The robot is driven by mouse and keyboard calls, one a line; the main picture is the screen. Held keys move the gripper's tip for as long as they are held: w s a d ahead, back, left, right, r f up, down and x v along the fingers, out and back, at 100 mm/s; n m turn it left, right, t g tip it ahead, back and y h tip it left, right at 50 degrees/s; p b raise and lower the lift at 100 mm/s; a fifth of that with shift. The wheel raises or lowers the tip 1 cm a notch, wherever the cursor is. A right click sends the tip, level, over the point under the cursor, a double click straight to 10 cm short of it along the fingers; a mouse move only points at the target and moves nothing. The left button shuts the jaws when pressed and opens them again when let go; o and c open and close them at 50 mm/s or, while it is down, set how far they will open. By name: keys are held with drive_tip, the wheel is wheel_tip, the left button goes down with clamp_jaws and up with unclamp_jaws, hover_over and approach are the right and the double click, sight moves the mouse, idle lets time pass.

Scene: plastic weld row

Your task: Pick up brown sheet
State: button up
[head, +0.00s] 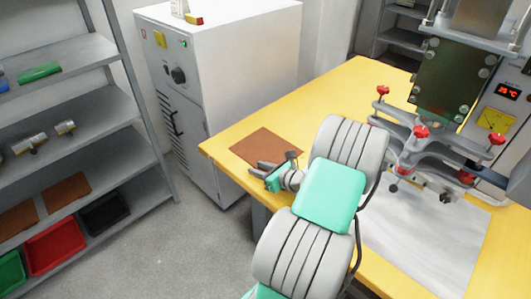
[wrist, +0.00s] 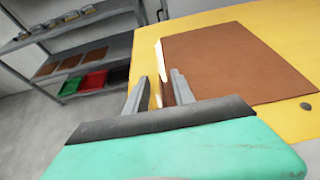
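A flat brown sheet (head: 268,147) lies on the yellow table near its left corner. It fills the right of the wrist view (wrist: 238,62). My gripper (head: 268,170) is at the table's left edge, beside the sheet's near edge. In the wrist view its two grey fingers (wrist: 160,90) stand apart. A strip of brown and the yellow table edge show between them. I cannot tell whether either finger touches the sheet.
The yellow table (head: 330,92) carries a machine with red knobs (head: 421,131) and a pale plate (head: 425,245) at the right. A white cabinet (head: 235,60) stands behind. A grey shelf (head: 75,130) at the left holds more brown sheets (head: 66,190) and coloured bins (head: 55,245).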

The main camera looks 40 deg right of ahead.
drive_tip(key=shift+w, duration=0.15)
drive_tip(key=shift+c, duration=0.3)
clamp_jaws()
idle(1.0)
